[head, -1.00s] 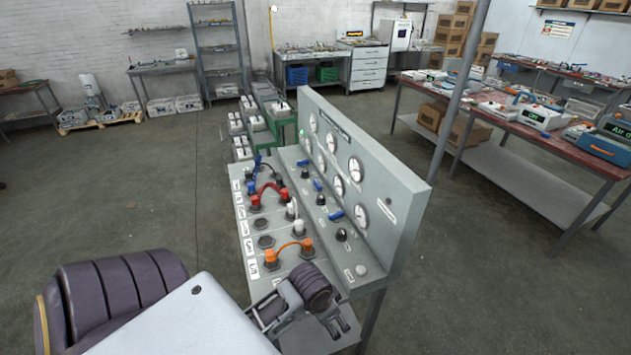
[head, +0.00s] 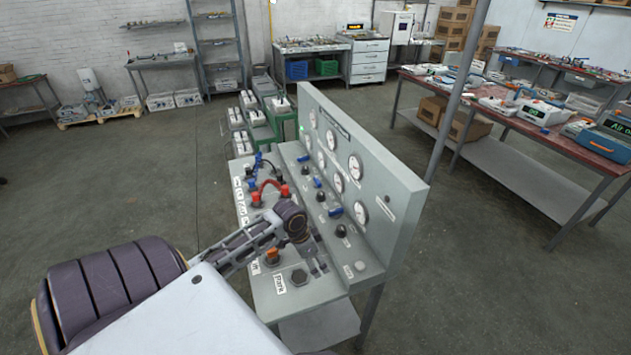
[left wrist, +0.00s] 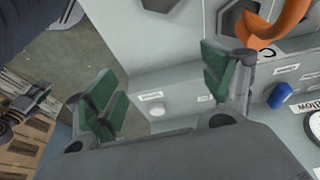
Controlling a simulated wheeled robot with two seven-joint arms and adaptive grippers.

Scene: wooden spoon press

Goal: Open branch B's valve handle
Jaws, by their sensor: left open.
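Blue valve handles sit on the grey panel's step: a far one (head: 303,158), a middle one (head: 317,182) and a near one (head: 335,212). Their branch letters are too small to read. My left gripper (head: 318,262) is over the near part of the panel, nearer to me than the near blue handle and apart from it. In the left wrist view its green-padded fingers (left wrist: 160,88) are spread with nothing between them. A blue handle (left wrist: 279,95) shows there to the right of the fingers. My right gripper is not in view.
My left wrist partly hides the fittings; an orange fitting (head: 272,258) shows beside it, and an orange hose (left wrist: 290,25) shows in the wrist view. A post (head: 458,110) stands behind.

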